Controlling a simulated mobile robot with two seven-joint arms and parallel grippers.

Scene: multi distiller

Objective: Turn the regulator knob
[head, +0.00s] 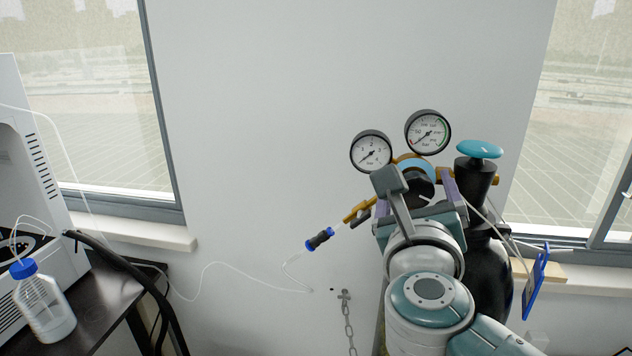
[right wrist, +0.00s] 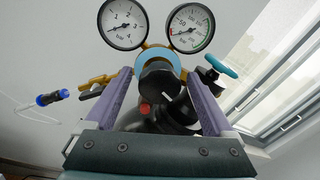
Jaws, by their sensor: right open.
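The regulator knob (right wrist: 160,82) is a dark round knob with a pale mark, below the two gauges. In the right wrist view it sits between the two purple fingers of my open right gripper (right wrist: 159,76), with a visible gap on each side. In the head view the knob (head: 420,188) is partly hidden behind my right gripper (head: 416,192) and wrist. Whether the fingertips reach fully around the knob is hard to tell. My left gripper is not in view.
Two pressure gauges (head: 371,151) (head: 428,132) stand above the knob. A black cylinder (head: 491,275) with a teal valve wheel (head: 479,149) is at the right. A brass hose outlet (head: 357,210) points left. At far left, a bottle (head: 43,305) stands on a dark table (head: 100,312).

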